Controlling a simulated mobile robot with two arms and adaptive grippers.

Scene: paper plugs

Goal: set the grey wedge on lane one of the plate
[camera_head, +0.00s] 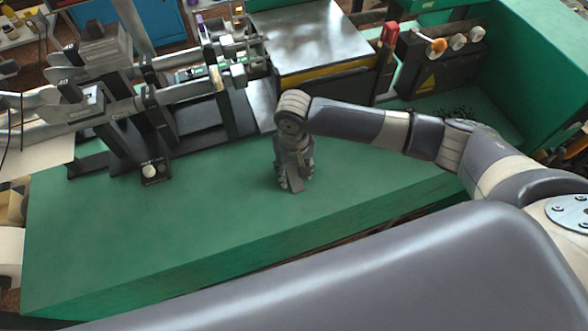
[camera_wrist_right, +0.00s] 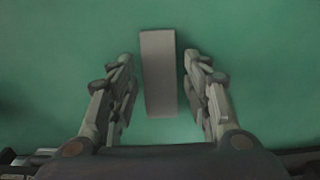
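The grey wedge (camera_wrist_right: 158,75) shows in the right wrist view as a long grey block on the green surface. It lies between the two fingers of my right gripper (camera_wrist_right: 160,95), with a gap on each side. The gripper is open. In the head view my right gripper (camera_head: 294,184) points down low over the green bench, where its fingers hide most of the wedge. A flat metal plate (camera_head: 312,42) tops the machine behind the gripper; I cannot tell any lanes on it. My left gripper is not in view.
The green bench top (camera_head: 200,225) is clear to the left and front of the gripper. A machine with dark rails and grey bars (camera_head: 125,100) stands at the back left. A red-topped lever (camera_head: 390,33) and a panel with knobs (camera_head: 440,50) stand at the back right.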

